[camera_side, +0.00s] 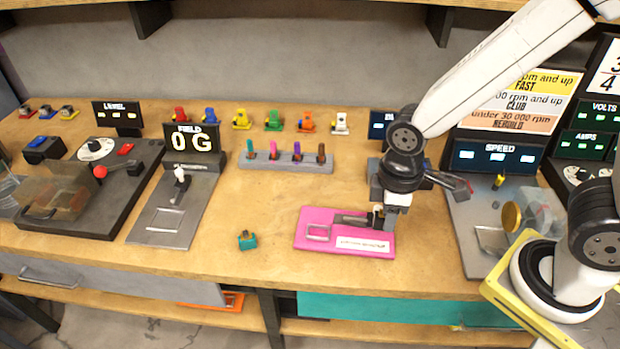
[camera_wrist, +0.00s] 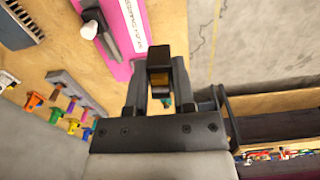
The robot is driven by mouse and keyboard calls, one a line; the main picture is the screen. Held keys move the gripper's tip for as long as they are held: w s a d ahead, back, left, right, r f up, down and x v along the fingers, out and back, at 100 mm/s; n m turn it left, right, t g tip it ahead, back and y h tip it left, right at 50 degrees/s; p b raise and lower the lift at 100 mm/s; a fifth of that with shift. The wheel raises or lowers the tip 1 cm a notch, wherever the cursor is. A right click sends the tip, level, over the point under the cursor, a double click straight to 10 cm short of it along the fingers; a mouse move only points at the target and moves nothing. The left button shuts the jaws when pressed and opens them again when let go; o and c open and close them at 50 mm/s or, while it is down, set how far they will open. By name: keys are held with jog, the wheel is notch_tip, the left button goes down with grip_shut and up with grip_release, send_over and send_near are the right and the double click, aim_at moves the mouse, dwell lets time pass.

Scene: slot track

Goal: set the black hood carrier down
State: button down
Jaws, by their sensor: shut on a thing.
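My gripper (camera_wrist: 158,72) is shut on a black block-like carrier (camera_wrist: 158,57), which sits between its fingers and shows an amber-brown middle. In the side view my gripper (camera_side: 390,216) points down over the right part of the pink plate (camera_side: 305,241). There the carrier blends with the dark fingers, and I cannot tell whether it touches the plate. The pink plate also shows in the wrist view (camera_wrist: 122,72), with its white knob (camera_wrist: 88,30) and label strip (camera_wrist: 131,20).
A teal carrier (camera_side: 247,240) lies on the table left of the pink plate. A grey rack (camera_side: 284,166) of coloured pegs stands behind, with coloured carriers beyond it. The speed panel (camera_side: 495,157) is to the right. Bare wood surrounds the teal carrier.

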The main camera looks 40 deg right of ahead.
jog(key=shift+w, duration=0.1)
jog(key=w+a+f, duration=0.1)
jog(key=w+a, duration=0.2)
jog(key=w, duration=1.1)
jog(key=shift+w+n, duration=0.15)
jog(key=shift+n, duration=0.25)
jog(key=shift+f, duration=0.1)
send_over(273, 207)
jog(key=shift+s+d+f, duration=0.1)
jog(key=shift+s+f, duration=0.05)
jog(key=shift+f, duration=2.2)
jog(key=shift+s+d+f, duration=0.1)
jog(key=shift+f, duration=2.2)
jog(key=shift+w+f, duration=0.1)
jog(key=shift+w+a+f, duration=0.1)
jog(key=shift+f, duration=1.6)
